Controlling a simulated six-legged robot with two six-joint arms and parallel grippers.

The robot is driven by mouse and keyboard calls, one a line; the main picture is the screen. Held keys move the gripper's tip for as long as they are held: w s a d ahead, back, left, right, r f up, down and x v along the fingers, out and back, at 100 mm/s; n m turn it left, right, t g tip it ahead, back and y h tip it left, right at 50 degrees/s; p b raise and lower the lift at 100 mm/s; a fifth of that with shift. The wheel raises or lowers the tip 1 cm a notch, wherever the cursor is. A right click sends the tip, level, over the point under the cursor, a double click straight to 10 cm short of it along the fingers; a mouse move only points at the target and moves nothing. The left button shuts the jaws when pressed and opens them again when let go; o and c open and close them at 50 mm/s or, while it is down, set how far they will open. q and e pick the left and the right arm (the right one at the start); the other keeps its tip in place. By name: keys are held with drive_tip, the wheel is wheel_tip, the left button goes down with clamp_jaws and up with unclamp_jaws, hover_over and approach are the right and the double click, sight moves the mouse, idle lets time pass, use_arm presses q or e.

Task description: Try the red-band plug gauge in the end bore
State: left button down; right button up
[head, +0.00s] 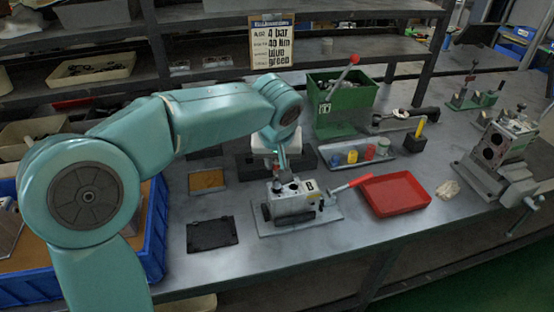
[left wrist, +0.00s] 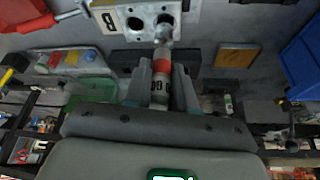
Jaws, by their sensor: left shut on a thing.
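The red-band plug gauge (left wrist: 160,62) is held in my left gripper (left wrist: 160,78), with one finger on each side of it. It has a metal tip, a red band and a pale lower part with dark lettering. The silver valve block (head: 294,203) stands on a plate on the bench, below my left gripper (head: 281,157) in the head view. In the left wrist view the block (left wrist: 114,20) shows two dark bores, and the gauge tip points at the right one. I cannot tell whether the tip has entered it. My right gripper is not in view.
A red tray (head: 394,195) lies right of the block, with a red-handled lever between them. A black pad (head: 212,234) lies to the left. A rack of coloured pieces (head: 357,155) and a green bin (head: 343,97) stand behind. Another valve assembly (head: 497,150) stands at right.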

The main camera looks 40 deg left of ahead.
use_arm(q)
drive_tip(key=shift+f+b, duration=0.6)
drive_tip(key=shift+b, duration=0.1)
idle(0.5)
drive_tip(key=shift+r, duration=0.15)
idle(0.8)
drive_tip(key=shift+r+p, duration=0.5)
idle(0.8)
drive_tip(key=shift+f+b, duration=0.65)
drive_tip(key=shift+b, duration=0.05)
drive_tip(key=shift+r, duration=0.2)
idle(1.0)
wheel_tip(320, 180, up, 7)
drive_tip(key=p, duration=0.6)
